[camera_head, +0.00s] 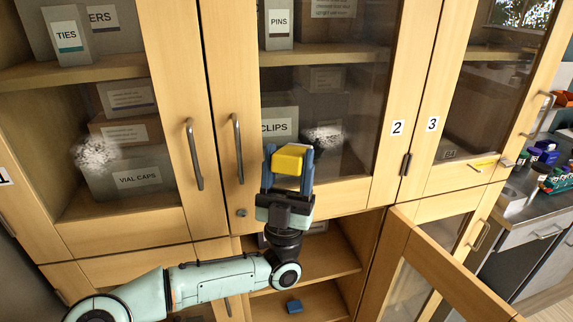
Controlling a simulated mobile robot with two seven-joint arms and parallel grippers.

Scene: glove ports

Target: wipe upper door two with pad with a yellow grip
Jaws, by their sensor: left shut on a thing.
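Upper door two (380,150), wood-framed with a glass pane, carries the label "2" and is shut. A whitish smudge (323,137) shows on its glass. My left gripper (289,168) is in front of the lower part of this door, just below and left of the smudge. It is shut on the yellow grip (290,158) of the pad. The pad's wiping face is hidden, and I cannot tell whether it touches the glass. My right gripper is not in view.
Another whitish smudge (96,152) is on the glass of the upper left door. Below, a lower door (440,270) stands open at the right, and a blue object (294,306) lies inside the cabinet. Bar handles (237,148) stick out. A counter (530,205) is at far right.

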